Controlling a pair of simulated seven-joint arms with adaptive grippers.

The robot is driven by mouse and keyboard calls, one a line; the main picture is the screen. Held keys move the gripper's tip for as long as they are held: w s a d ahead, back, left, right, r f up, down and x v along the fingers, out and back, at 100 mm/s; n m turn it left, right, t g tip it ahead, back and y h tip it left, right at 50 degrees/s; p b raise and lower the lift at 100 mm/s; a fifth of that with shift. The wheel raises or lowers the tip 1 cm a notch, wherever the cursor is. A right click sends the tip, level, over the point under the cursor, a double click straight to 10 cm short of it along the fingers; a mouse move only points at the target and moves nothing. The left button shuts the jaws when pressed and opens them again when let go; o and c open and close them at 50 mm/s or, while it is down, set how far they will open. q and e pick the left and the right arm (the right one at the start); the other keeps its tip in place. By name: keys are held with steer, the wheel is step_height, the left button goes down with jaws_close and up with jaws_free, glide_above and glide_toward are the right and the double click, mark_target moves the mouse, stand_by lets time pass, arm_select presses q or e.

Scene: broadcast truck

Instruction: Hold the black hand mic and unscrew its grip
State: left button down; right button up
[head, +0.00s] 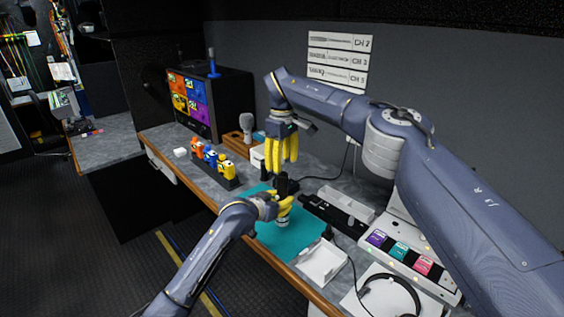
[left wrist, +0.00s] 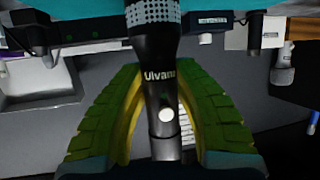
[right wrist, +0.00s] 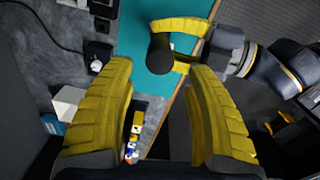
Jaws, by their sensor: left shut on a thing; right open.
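The black hand mic (head: 286,185) is upside down above the teal mat (head: 283,244), its black grip end up and its grille low. My left gripper (head: 279,205) is shut around its body. In the left wrist view the mic body (left wrist: 160,85), lettered "Ulvana" with a pale round button, stands between the two fingers. My right gripper (head: 283,160) is open and empty above the mic, fingers pointing down. In the right wrist view the grip's round end (right wrist: 160,54) shows beyond and between the open fingers, apart from them.
A rack of coloured mics (head: 215,166) and a grey mic (head: 246,124) in a wooden stand are to the left. A white tray (head: 322,262), headset (head: 388,296) and coloured-button panel (head: 402,250) are to the right. A monitor (head: 190,104) stands behind.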

mark_target(282, 175)
steer(key=shift+m, duration=0.9)
steer(key=shift+f, duration=4)
